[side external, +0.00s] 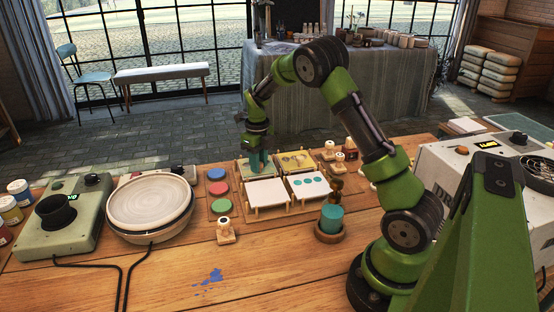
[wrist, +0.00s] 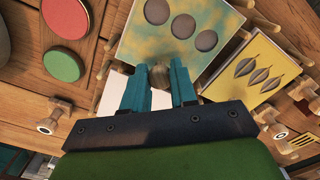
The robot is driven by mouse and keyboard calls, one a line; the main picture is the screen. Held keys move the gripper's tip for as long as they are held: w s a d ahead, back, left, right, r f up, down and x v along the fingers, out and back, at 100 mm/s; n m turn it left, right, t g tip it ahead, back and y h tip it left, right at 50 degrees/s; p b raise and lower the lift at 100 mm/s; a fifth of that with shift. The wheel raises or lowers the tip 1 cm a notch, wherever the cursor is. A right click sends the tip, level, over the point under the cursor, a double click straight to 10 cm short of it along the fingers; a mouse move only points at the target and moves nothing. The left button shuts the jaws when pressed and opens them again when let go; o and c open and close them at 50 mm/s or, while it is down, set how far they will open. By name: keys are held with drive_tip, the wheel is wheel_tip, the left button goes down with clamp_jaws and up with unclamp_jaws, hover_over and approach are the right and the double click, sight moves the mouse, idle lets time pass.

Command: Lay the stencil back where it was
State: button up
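The three-hole stencil (wrist: 180,30), a board with blue-green and yellow stains and a wooden knob at its edge, is under my gripper (wrist: 160,72). In the side view the stencil (side external: 243,168) is at the back left of the wooden rack, partly hidden by my gripper (side external: 259,168). The teal fingers stand on both sides of the knob, which fills the gap between them. I cannot tell whether the stencil rests on the rack or is just above it. A second stencil (wrist: 256,68), yellow with leaf-shaped holes, lies to the right; it also shows in the side view (side external: 297,161).
A blank white tile (side external: 268,191) and a tile with teal dots (side external: 309,185) lie in front. Paint pads (side external: 218,188) are left of them, beside a turntable (side external: 151,203). A stamp (side external: 226,231) and a teal cylinder in a dish (side external: 331,220) stand nearer.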

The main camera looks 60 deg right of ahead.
drive_tip(key=o, duration=0.4)
wheel_tip(320, 180, up, 12)
drive_tip(key=s+a+r+n+t, duration=0.2)
drive_tip(key=s+a+r+n, duration=0.2)
drive_tip(key=a+r+n, duration=0.25)
drive_tip(key=s+a+n+t+y, duration=0.1)
drive_tip(key=s+a+n+t, duration=0.1)
drive_tip(key=s+a+n, duration=0.6)
drive_tip(key=s+a+n+t+y, duration=0.1)
drive_tip(key=s+a+n+t, duration=0.2)
drive_tip(key=n, duration=1.5)
drive_tip(key=s+a, duration=0.4)
drive_tip(key=s, duration=0.1)
drive_tip(key=shift+s+a+r+n, duration=0.25)
drive_tip(key=shift+a+n, duration=0.1)
